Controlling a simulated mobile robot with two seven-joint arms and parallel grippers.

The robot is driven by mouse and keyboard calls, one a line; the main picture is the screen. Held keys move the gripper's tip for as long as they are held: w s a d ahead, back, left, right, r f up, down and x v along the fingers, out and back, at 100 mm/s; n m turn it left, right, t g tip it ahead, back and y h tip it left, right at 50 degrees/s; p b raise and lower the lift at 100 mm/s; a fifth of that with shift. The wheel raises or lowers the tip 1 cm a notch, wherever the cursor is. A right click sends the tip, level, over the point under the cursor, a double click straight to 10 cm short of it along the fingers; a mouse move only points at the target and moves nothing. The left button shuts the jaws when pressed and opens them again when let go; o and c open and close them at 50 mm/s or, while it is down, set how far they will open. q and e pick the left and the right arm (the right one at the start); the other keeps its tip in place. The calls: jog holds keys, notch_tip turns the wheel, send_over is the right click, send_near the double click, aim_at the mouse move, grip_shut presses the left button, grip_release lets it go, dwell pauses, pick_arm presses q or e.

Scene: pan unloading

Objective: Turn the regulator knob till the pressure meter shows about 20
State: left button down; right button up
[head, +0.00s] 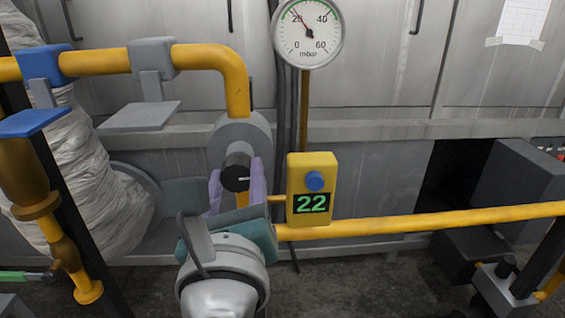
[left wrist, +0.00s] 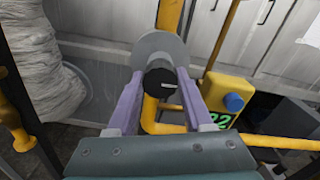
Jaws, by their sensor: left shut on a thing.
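The regulator knob (head: 236,178) is a black cap with a white mark, on the front of a grey round regulator body (head: 240,133). My left gripper (head: 238,188) has its purple fingers on both sides of the knob and is shut on it. The knob also shows between the fingers in the left wrist view (left wrist: 160,80). The pressure meter (head: 308,33) is a round white dial in mbar, with its red needle near 20. A yellow box (head: 312,172) with a blue button has a green display that reads 22. My right gripper is not in view.
Yellow pipe (head: 110,61) runs into the regulator from the upper left, and another yellow pipe (head: 420,221) runs low to the right. A white wrapped column (head: 85,160) stands at left. Dark grey boxes (head: 515,185) stand at right.

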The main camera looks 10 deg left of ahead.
pick_arm(q)
jog(key=shift+c, duration=1.5)
grip_release()
jog(key=v, duration=1)
jog(key=shift+a+r+p, duration=0.1)
jog(key=shift+p, duration=0.2)
